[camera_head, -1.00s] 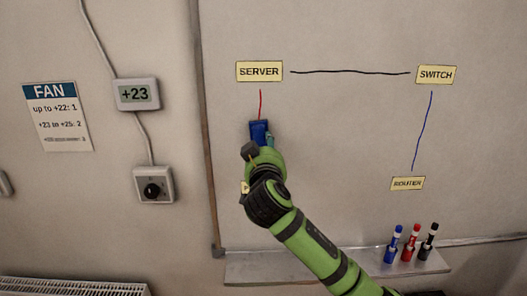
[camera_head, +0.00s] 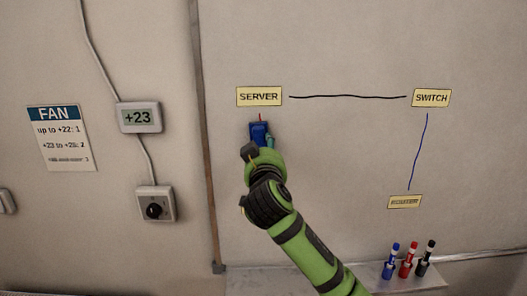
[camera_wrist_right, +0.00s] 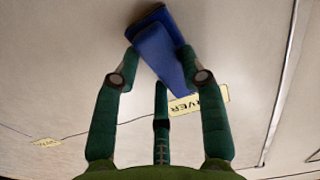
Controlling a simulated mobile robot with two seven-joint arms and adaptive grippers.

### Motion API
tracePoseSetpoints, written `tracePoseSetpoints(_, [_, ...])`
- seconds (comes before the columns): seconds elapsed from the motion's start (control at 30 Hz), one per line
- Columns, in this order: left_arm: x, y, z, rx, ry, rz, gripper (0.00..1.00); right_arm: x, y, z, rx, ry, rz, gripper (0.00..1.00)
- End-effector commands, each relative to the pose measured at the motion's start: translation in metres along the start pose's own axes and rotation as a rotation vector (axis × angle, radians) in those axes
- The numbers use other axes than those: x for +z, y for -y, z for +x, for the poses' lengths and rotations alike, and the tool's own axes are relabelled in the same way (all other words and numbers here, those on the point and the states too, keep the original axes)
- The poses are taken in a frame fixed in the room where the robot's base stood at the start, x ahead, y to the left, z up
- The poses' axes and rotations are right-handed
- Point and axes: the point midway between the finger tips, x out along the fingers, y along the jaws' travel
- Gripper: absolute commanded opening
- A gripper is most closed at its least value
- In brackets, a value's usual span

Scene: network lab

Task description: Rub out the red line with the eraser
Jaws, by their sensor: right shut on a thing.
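A short piece of the red line (camera_head: 261,117) shows on the whiteboard between the SERVER label (camera_head: 259,96) and the eraser. The blue eraser (camera_head: 259,132) is at the board just below that piece. My right gripper (camera_head: 264,145) is shut on the eraser. The right wrist view shows the eraser (camera_wrist_right: 157,47) between the gripper's fingers (camera_wrist_right: 160,58), with the SERVER label (camera_wrist_right: 213,98) close by. The red line does not show in that view. Whatever lies behind the eraser and my arm is hidden. My left gripper is not in view.
A black line (camera_head: 348,97) runs to the SWITCH label (camera_head: 431,98); a blue line (camera_head: 418,152) drops to the ROUTER label (camera_head: 404,202). Blue, red and black markers (camera_head: 407,262) stand on the ledge (camera_head: 360,276). A thermostat (camera_head: 139,117) and a knob (camera_head: 154,205) are at left.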

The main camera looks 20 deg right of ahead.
Motion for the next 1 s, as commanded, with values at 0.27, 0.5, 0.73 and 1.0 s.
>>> tracePoseSetpoints(0.27, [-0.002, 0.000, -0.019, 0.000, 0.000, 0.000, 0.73, -0.025, -0.003, -0.001, 0.001, 0.000, 0.001, 0.10])
tracePoseSetpoints(0.5, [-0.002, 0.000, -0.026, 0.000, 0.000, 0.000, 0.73, -0.034, -0.003, -0.001, 0.000, 0.000, 0.001, 0.10])
tracePoseSetpoints(0.73, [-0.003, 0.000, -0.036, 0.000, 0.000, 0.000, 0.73, -0.053, -0.005, 0.001, 0.000, 0.000, 0.001, 0.10])
tracePoseSetpoints(1.0, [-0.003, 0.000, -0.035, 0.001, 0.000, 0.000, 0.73, -0.058, -0.006, 0.002, 0.000, 0.002, 0.000, 0.10])
